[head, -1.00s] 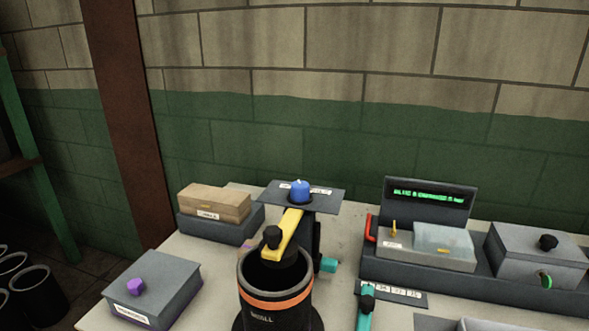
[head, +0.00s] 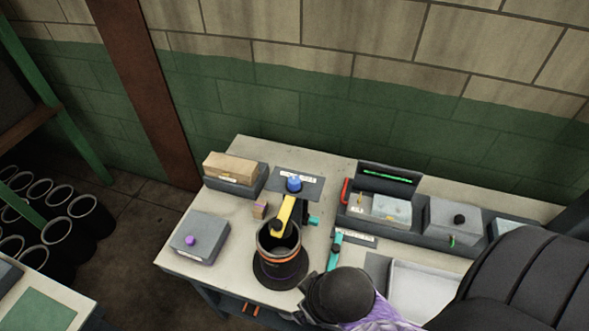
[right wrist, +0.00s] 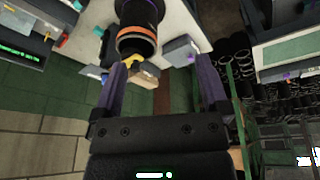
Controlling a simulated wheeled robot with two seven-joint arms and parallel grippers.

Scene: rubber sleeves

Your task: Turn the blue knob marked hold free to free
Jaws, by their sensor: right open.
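The blue knob (head: 294,184) sits upright on a dark grey plate (head: 312,189) in the head view. The plate has a white label, too small to read, and stands behind the black cylinder. My right arm comes in at the lower right of the head view, its wrist in front of the bench and apart from the knob. In the right wrist view my right gripper (right wrist: 163,66) is open and empty, its two purple fingers wide apart. A small blue patch beside the left-hand finger there may be the knob; I cannot tell. My left gripper is not in view.
A black cylinder (head: 281,268) with orange bands and a yellow lever (head: 284,214) stands close in front of the knob. A grey box with a purple knob (head: 190,240), a cardboard-topped box (head: 230,166) and a console with a screen (head: 388,174) flank it. A white tray (head: 432,274) lies front right.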

